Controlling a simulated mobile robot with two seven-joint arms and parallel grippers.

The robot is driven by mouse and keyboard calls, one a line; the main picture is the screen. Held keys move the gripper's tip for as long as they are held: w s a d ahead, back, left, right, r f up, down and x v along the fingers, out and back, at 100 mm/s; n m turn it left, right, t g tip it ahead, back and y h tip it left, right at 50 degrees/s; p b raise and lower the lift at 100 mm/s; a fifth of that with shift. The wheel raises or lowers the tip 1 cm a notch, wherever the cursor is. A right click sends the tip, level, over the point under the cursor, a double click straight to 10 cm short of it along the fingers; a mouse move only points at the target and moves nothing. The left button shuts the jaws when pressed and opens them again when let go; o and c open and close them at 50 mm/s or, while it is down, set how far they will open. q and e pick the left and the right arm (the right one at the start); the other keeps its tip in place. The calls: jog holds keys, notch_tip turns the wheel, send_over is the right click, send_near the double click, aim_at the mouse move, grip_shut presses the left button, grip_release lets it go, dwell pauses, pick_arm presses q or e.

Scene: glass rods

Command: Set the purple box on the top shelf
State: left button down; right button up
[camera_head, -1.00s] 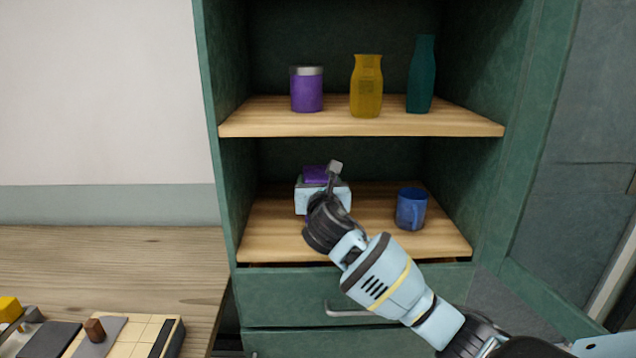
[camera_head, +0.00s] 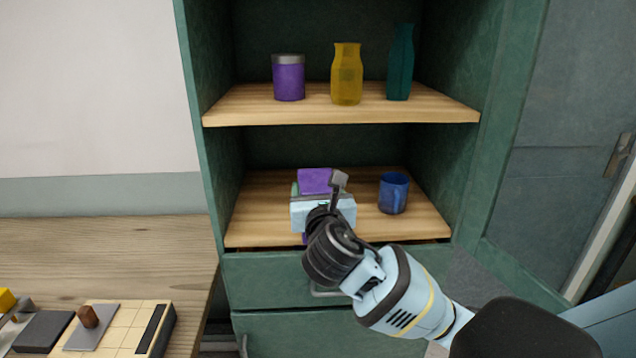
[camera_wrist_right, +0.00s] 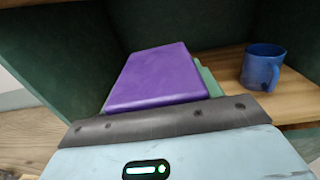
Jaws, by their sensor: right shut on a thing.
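The purple box (camera_head: 315,181) is in my right gripper (camera_head: 318,192), in front of the lower shelf opening. The gripper is shut on it. In the right wrist view the purple box (camera_wrist_right: 158,77) sticks out beyond the gripper's pale blue body, with its broad flat face visible. The gripper's body hides the box's near part. The top shelf (camera_head: 340,112) is above the gripper and carries a purple jar with a grey lid (camera_head: 289,78), a yellow bottle (camera_head: 347,75) and a teal bottle (camera_head: 401,63). My left gripper is not in view.
A blue mug (camera_head: 393,193) stands on the lower shelf (camera_head: 430,222), right of the gripper. The green cabinet's side wall (camera_head: 200,130) bounds the shelves on the left. The top shelf has bare wood at its left end, along its front and right of the teal bottle.

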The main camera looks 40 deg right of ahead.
jog(key=s+a+f+n+t+y, duration=0.1)
jog(key=s+a+f+n+y, duration=0.1)
jog(key=s+a+f+y, duration=0.2)
jog(key=s+a+f+n+t+y, duration=0.1)
jog(key=s+a+f+n+y, duration=0.2)
jog(key=a+f, duration=0.4)
jog(key=s+a+y, duration=0.1)
jog(key=s+a, duration=0.1)
jog(key=shift+s+a+f+n, duration=0.15)
jog(key=shift+s+a+n, duration=0.15)
jog(key=shift+a, duration=0.1)
